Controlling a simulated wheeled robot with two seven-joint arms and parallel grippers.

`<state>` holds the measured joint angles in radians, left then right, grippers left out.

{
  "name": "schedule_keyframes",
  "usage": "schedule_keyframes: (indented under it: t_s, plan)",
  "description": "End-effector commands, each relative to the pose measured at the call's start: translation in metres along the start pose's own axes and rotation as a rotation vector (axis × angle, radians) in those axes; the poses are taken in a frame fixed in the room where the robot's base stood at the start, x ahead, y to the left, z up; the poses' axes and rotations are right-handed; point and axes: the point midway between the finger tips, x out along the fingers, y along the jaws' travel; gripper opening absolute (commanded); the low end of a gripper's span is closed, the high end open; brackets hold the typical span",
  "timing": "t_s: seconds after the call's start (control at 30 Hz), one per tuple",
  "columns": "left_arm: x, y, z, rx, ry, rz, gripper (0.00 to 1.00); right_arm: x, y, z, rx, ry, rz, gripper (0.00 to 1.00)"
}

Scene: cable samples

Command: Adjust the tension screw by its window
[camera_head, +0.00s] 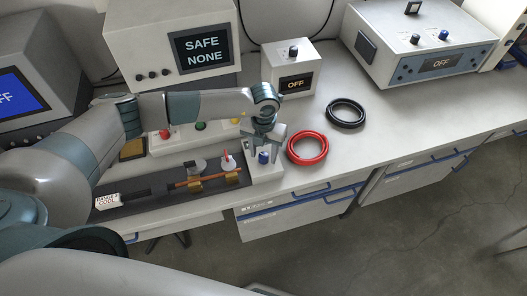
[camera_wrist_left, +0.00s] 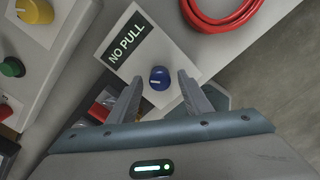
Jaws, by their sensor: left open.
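The tension screw shows as a blue knob with a white pointer line (camera_wrist_left: 160,77) on a light plate; it also shows in the head view (camera_head: 263,157). Its window (camera_wrist_left: 129,42) is a dark panel that reads "NO PULL". My left gripper (camera_wrist_left: 158,85) is open, with one finger on each side of the blue knob; I cannot tell whether they touch it. In the head view my left gripper (camera_head: 264,140) points down over the knob's block and hides part of it. My right gripper is not in view.
A cable sample (camera_head: 190,184) lies in brass clamps on a dark strip left of the knob. A red cable coil (camera_head: 308,148) and a black coil (camera_head: 346,113) lie to the right. A panel with red, green and yellow buttons (camera_head: 200,127) stands behind. A screen (camera_head: 202,49) reads "SAFE NONE".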

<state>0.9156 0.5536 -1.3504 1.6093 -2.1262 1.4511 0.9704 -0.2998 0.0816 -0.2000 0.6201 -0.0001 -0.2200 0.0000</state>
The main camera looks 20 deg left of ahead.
Motion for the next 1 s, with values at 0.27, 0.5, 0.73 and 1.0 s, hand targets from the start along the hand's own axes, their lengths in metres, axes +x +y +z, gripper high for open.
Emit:
schedule_keyframes:
  t_s: [0.27, 0.5, 0.73, 1.0]
  plan:
    - [0.0, 0.0, 0.0, 0.0, 0.001, 0.0, 0.12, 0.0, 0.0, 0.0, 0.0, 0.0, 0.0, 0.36]
    - [0.0, 0.0, 0.0, 0.005, 0.0, 0.0, 0.04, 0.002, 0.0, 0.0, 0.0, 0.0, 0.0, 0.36]
    - [0.002, 0.0, 0.0, 0.058, 0.0, 0.0, 0.04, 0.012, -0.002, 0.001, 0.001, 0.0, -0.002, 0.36]
    - [0.005, 0.001, 0.001, 0.213, -0.001, 0.0, 0.04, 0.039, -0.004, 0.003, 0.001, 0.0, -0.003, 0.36]
